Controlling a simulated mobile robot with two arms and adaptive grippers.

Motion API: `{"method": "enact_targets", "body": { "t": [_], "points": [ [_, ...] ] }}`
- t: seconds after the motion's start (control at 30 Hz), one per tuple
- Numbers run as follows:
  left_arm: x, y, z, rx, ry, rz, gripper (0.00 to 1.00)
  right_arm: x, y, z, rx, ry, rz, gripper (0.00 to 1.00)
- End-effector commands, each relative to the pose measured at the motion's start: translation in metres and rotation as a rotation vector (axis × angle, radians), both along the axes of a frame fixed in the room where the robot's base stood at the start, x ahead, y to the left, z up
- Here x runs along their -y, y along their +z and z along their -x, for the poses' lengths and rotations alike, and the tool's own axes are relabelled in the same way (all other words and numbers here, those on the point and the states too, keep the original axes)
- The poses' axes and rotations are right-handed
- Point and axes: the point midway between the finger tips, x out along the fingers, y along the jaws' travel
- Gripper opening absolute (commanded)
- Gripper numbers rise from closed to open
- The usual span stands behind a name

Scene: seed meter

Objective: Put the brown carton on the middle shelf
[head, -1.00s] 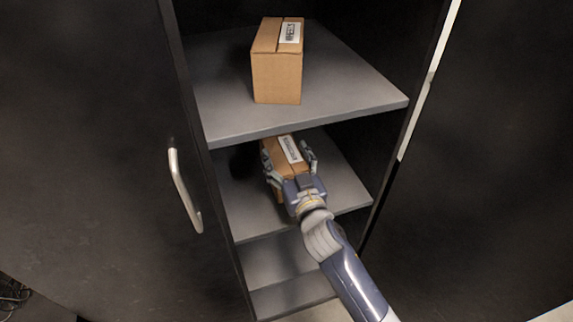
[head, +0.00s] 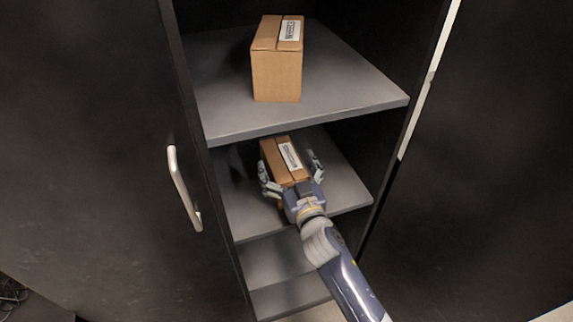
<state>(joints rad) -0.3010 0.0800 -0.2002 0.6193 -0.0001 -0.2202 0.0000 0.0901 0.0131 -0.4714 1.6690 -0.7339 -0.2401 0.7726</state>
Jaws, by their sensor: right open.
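A brown carton (head: 281,154) with a white label stands on the middle shelf (head: 345,186) of a dark cabinet. My right gripper (head: 290,172) is open at the near end of this carton, with one finger on each side of it. Part of the carton's near face is hidden by the gripper. Another brown carton (head: 277,75) with a white label stands upright on the upper shelf (head: 350,92). My left gripper is not in view.
The left cabinet door (head: 95,150) stands open, with a metal handle (head: 183,188). The right door (head: 490,170) is open too. A lower shelf (head: 275,262) looks empty. The upper shelf's front edge overhangs the carton on the middle shelf.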

Motion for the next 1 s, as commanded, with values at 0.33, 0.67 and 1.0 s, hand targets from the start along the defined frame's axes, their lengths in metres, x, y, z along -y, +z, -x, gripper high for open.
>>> {"method": "enact_targets", "body": {
  "t": [0.33,0.67,1.0],
  "points": [
    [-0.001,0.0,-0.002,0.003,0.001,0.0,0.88,0.009,0.0,0.029,-0.002,-0.001,0.001,0.93],
    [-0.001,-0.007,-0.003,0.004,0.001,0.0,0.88,0.029,0.0,0.092,-0.003,0.0,-0.001,0.93],
    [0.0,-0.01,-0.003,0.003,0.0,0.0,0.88,0.037,0.002,0.114,0.0,0.0,0.0,0.93]
  ]
}}
